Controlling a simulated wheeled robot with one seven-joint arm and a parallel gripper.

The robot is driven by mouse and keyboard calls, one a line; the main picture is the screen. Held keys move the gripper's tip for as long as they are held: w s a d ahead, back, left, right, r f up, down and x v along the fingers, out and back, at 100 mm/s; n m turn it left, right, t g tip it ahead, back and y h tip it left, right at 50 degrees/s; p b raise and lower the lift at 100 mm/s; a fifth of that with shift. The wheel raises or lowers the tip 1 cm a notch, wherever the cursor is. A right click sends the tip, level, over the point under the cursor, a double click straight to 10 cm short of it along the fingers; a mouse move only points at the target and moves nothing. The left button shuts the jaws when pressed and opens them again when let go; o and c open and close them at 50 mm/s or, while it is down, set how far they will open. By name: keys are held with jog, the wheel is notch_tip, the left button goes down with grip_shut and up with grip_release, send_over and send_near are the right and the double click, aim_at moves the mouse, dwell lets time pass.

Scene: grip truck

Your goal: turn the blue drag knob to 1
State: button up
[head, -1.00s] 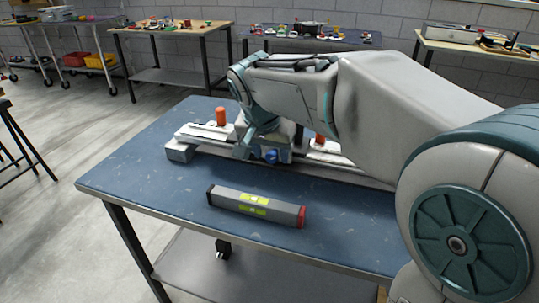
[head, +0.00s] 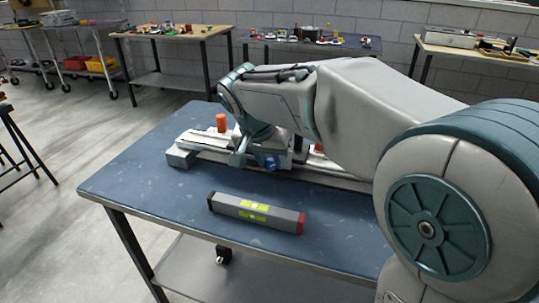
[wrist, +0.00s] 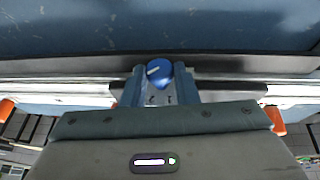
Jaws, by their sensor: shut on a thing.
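The blue drag knob (wrist: 159,72) sits between the fingers of my gripper (wrist: 159,82) in the wrist view. It has a white pointer line that slants from upper right to lower left. The fingers are shut on the knob, one on each side. In the head view the blue knob (head: 271,162) shows on the front of the slider carriage on a grey rail, beside my gripper (head: 254,158). Any number marks around the knob are too small to read or are hidden.
The rail (head: 182,158) lies along the blue table (head: 140,170), with an orange post (head: 221,122) near its left part. A grey level (head: 256,211) with a red end lies in front. The table's front left is clear.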

jog(key=h+p, duration=0.2)
jog(key=p, duration=0.1)
jog(key=shift+w+a+r+n+g+h, duration=0.15)
jog(key=shift+a+n+g+h, duration=0.2)
jog(key=shift+n+g+h, duration=0.05)
jog(key=shift+w+a+f+n+g+h+p, duration=0.15)
jog(key=shift+f+n+g+h+p, duration=0.25)
jog(key=shift+h+p, duration=1.1)
jog(key=shift+s+a+f+n+g+h+p, duration=0.15)
jog(key=shift+n+g+h+p, duration=0.55)
jog(key=shift+h, duration=1.35)
jog(key=shift+w+a+f+n+h+p, duration=0.15)
jog(key=shift+f+n+h+p, duration=0.2)
jog(key=shift+h+p, duration=1.25)
jog(key=shift+h, duration=0.25)
jog(key=o, duration=1)
jog(key=shift+f, duration=0.1)
